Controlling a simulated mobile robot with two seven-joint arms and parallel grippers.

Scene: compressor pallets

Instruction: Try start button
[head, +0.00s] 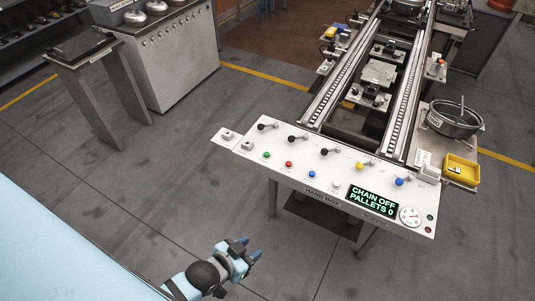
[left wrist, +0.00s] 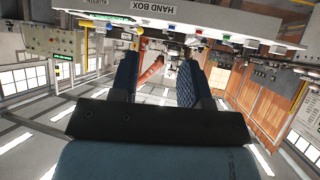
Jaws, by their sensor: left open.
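The control panel (head: 300,178) is a white sloped box marked HAND BOX. Its front row has a green button (head: 267,155), a red button (head: 289,164), a blue button (head: 312,174) and a white button (head: 336,184). Any label naming the start button is too small to read. The display (head: 373,202) reads CHAIN OFF, PALLETS 0. My left gripper (head: 249,250) is open and empty, apart from the panel, in front of its left part. In the left wrist view the open fingers (left wrist: 158,72) point toward the panel's front edge (left wrist: 190,22). My right gripper is not in view.
Levers with black, yellow and blue knobs (head: 399,182) stand behind the buttons. A gauge (head: 410,216) sits at the panel's right. A chain conveyor (head: 340,78) runs back from the panel. A bowl (head: 454,120) and yellow tray (head: 461,170) are right. Floor before the panel is clear.

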